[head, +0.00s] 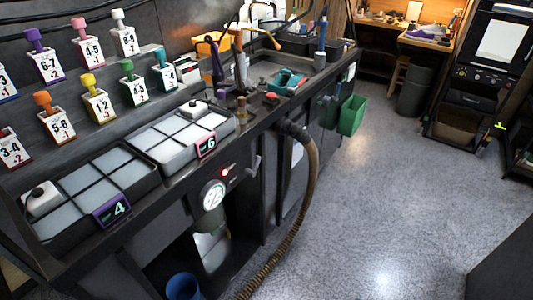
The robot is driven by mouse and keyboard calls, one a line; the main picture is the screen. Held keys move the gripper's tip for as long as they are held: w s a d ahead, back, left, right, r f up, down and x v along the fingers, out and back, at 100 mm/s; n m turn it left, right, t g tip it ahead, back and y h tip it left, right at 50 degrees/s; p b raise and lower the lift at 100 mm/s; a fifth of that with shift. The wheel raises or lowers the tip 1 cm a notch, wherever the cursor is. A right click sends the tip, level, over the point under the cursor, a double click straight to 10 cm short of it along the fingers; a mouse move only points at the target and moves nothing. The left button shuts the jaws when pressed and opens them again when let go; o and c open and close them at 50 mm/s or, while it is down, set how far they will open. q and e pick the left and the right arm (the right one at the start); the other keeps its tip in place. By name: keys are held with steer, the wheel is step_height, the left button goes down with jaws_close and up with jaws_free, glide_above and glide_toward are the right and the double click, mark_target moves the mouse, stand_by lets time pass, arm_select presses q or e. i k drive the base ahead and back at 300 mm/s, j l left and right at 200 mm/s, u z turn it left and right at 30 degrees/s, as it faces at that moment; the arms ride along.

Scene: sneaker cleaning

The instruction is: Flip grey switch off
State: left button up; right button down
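Neither of my grippers is in the head view. No clearly grey switch can be singled out at this size. On the dark front of the long workbench (262,120), a small panel with a lit red spot (226,170) sits above a round white gauge (213,195). A grey metal handle or lever (254,163) is just right of it. A white box with a black knob (41,197) stands on the near tray, and a similar white box (193,108) on the farther tray. Whether any of these is the switch, and its position, I cannot tell.
Trays marked 4 (112,210) and 6 (206,144) line the bench front. Several numbered, coloured-cap bottles stand behind. A blue bucket (183,287) is below. The grey floor (400,200) is clear.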

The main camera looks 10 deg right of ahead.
mark_target(248, 171)
steer(key=i+l, duration=0.2)
steer(key=l, duration=0.2)
steer(key=i+l+u, duration=0.15)
steer(key=l, duration=0.25)
steer(key=i+l, duration=0.3)
steer(key=l+u, duration=0.05)
steer(key=l, duration=0.05)
